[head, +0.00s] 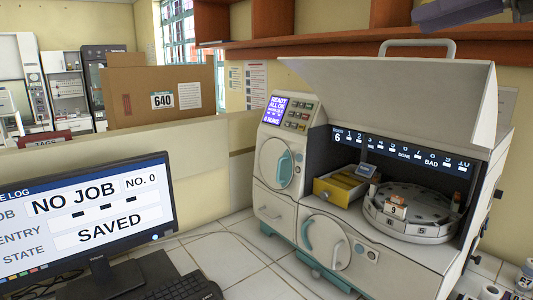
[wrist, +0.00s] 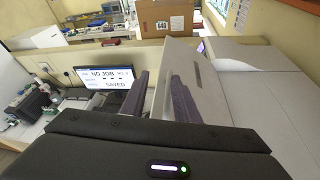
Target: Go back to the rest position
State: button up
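My gripper (wrist: 159,78) shows in the wrist view with its two dark fingers apart and nothing visible between them. It is high up, with the raised incubator lid and the monitor beyond it. In the head view, only a grey-purple part, likely of my arm, shows at the top right edge. The incubator (head: 285,209) stands on the bench with its lid (head: 400,95) raised. Inside are a round carousel (head: 405,228) with numbered positions and a yellow drawer or tray (head: 338,188). The small screen (head: 275,109) reads READY, ALL OK.
A monitor (head: 85,215) at the left reads NO JOB, NO. 0 and SAVED, with a keyboard (head: 180,288) before it. A low partition and a cardboard box (head: 160,98) marked 640 stand behind. A wooden shelf (head: 330,48) runs above the incubator. White containers (head: 490,292) sit at the lower right.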

jog(key=w+a+n, duration=0.4)
jog(key=w+a, duration=0.1)
jog(key=a, duration=0.5)
jog(key=a+f+n+t+h, duration=0.15)
jog(key=a+f+n, duration=0.3)
jog(key=f, duration=0.45)
jog(key=s+f+n+g+h, duration=0.2)
jog(key=s+f+n, duration=0.5)
jog(key=f, duration=0.8)
jog(key=s+d+f+n+g+h, duration=0.1)
jog(key=s+f+n+h, duration=0.3)
jog(key=f, duration=1.1)
jog(key=s+d+f+n+g+h, duration=0.1)
jog(key=s+f+n+g+h, duration=0.2)
jog(key=s+f+n, duration=0.7)
notch_tip(320, 180, down, 5)
jog(key=shift+d+f, duration=0.15)
jog(key=shift+d, duration=0.05)
jog(key=shift+o, duration=0.2)
jog(key=shift+s, duration=0.1)
